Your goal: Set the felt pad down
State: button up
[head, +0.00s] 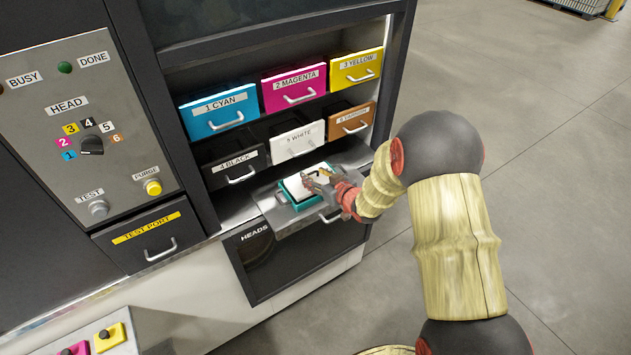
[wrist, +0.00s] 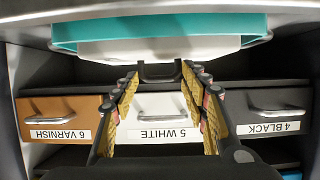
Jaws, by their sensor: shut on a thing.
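The white felt pad (head: 296,190) has a dark handle and is over a teal tray (head: 301,206) on the pulled-out metal drawer. In the wrist view the pad (wrist: 150,48) is just beyond the fingertips, with the teal tray (wrist: 75,33) behind it. My gripper (head: 326,178) is shut on the pad's dark handle; the fingers also show in the wrist view (wrist: 160,84), one on each side of the handle. I cannot tell whether the pad's underside touches the tray. My gripper hides part of the pad in the head view.
The metal drawer (head: 277,219) is pulled out below the labelled drawers, with 4 BLACK (head: 236,163) and 5 WHITE (head: 297,142) close above. Cyan (head: 219,110), magenta (head: 293,86) and yellow (head: 357,66) drawers sit higher. The control panel (head: 75,120) is at left. Open floor lies to the right.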

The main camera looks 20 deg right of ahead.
jog(key=shift+f, duration=1.15)
jog(key=shift+f, duration=0.15)
jog(key=o, duration=1.2)
jog(key=shift+c, duration=0.2)
